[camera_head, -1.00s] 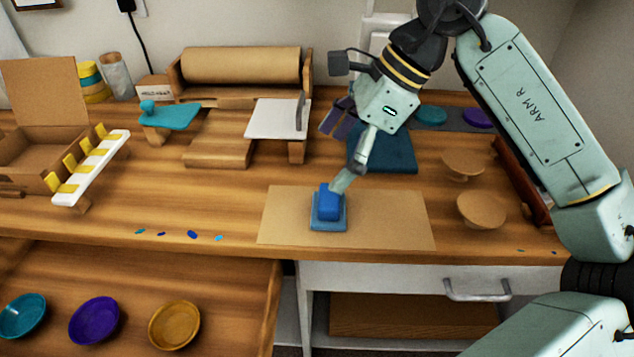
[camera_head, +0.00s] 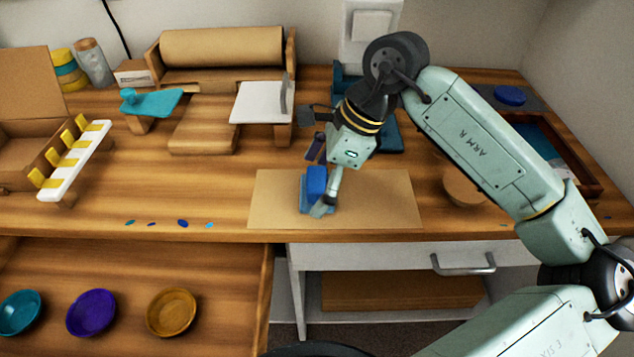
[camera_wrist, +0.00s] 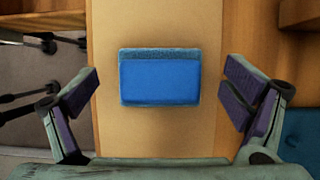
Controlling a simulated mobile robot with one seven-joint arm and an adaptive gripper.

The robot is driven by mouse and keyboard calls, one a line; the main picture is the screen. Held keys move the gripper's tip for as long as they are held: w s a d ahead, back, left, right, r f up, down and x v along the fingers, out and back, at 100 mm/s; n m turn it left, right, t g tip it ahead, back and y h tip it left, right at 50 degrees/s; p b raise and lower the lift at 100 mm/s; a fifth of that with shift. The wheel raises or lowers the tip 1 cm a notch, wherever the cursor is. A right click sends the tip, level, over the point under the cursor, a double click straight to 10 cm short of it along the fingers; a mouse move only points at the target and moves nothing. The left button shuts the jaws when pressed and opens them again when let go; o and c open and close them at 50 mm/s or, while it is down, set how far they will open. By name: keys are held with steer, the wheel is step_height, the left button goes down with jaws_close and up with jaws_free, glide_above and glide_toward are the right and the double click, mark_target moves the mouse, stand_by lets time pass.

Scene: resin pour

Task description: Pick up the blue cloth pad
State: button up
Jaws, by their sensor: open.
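The blue cloth pad (camera_head: 317,183) sits on a tan sheet on the workbench, with a brighter blue block-like upper part over a duller blue base. It also shows in the wrist view (camera_wrist: 160,80), centred between the two fingers with a gap on each side. My gripper (camera_head: 322,182) is at the pad in the head view, one finger in front of it at the right and the other partly hidden behind. In the wrist view my gripper (camera_wrist: 160,95) is open, its purple finger pads apart and not touching the pad.
The tan sheet (camera_head: 390,205) is otherwise bare. A wooden round (camera_head: 463,188) stands to the right, and a white board (camera_head: 262,102) is behind left. Teal, purple and amber bowls (camera_head: 171,311) stand at lower left.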

steer(key=shift+a+f, duration=0.1)
steer(key=shift+f, duration=0.05)
steer(key=shift+c, duration=0.6)
steer(key=c, duration=1.2)
steer(key=shift+c, duration=0.3)
